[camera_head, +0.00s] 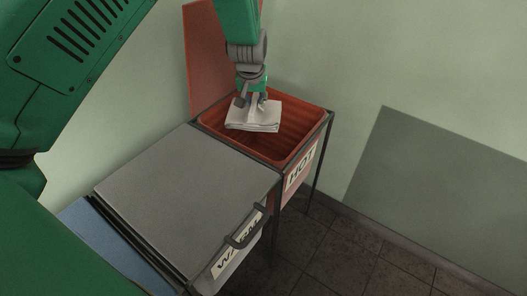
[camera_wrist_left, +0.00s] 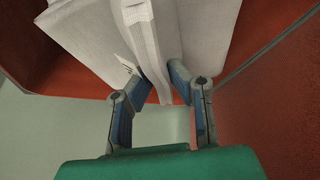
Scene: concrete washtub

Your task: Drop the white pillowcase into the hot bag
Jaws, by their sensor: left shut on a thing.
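The white pillowcase (camera_head: 254,115) is a folded pale bundle in the head view, held over the open mouth of the hot bag. My left gripper (camera_head: 256,102) is shut on its upper part. In the left wrist view the two fingers (camera_wrist_left: 158,80) pinch a fold of the pillowcase (camera_wrist_left: 85,35), which spreads to both sides. The hot bag (camera_head: 300,150) is red-orange inside, in a dark frame with a "HOT" label, and its lid stands open at the back. The bag's red wall also shows in the left wrist view (camera_wrist_left: 275,95). My right gripper is not in view.
The bin labelled "WARM" (camera_head: 185,185) stands in front of the hot bag with its grey lid closed and a dark handle. A blue surface (camera_head: 95,235) shows beyond it at lower left. The wall is close behind; tiled floor (camera_head: 350,250) is clear at right.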

